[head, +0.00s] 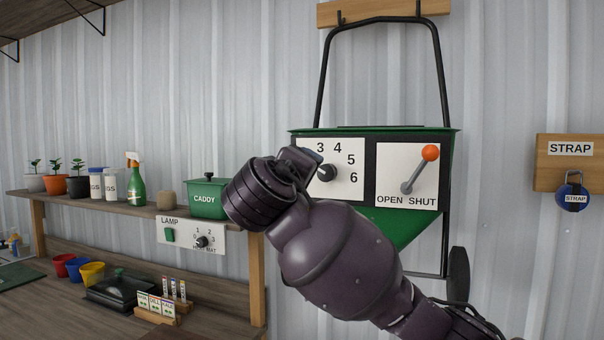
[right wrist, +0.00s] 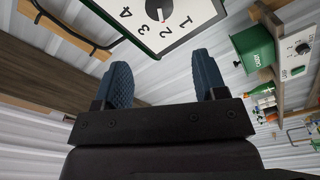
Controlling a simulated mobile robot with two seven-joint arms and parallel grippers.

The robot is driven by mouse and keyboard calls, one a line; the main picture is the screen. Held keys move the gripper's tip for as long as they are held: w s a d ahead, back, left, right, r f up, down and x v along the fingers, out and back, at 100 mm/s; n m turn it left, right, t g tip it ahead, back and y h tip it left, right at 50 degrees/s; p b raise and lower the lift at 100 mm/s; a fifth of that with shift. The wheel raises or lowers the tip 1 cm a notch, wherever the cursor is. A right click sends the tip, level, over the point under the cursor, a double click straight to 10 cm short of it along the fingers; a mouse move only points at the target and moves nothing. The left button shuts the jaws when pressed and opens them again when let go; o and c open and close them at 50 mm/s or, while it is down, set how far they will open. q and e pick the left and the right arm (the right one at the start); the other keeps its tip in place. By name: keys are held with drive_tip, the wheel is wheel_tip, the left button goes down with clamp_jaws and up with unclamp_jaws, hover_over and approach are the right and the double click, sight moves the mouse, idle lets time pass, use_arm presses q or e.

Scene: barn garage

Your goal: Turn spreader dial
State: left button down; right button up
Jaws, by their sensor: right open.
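The spreader dial (head: 326,173) is a dark round knob on a white plate on the green spreader (head: 410,230). In the head view my right arm covers its left part, and the numbers 3 to 6 show. In the right wrist view the dial (right wrist: 158,8) is cut by the top edge, with a small red mark on it and the numbers 1 to 4 around it. My right gripper (right wrist: 162,78) is open and empty, its blue fingers apart below the dial plate and not around the knob. My left gripper is in neither view.
An orange-tipped lever (head: 430,153) stands on the OPEN/SHUT plate right of the dial. A green caddy (head: 207,199) and the lamp panel (head: 191,236) are to the left, close to my right wrist. A blue strap (head: 573,191) hangs at right.

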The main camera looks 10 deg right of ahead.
sight(325, 173)
drive_tip(key=shift+g, duration=0.3)
drive_tip(key=p+x, duration=0.1)
drive_tip(key=x, duration=0.2)
drive_tip(key=p+x, duration=0.1)
drive_tip(key=x, duration=0.3)
drive_tip(key=d+p+x, duration=0.1)
drive_tip(key=x, duration=0.3)
drive_tip(key=shift+s+f, duration=0.25)
drive_tip(key=shift+f, duration=0.05)
drive_tip(key=c, duration=0.9)
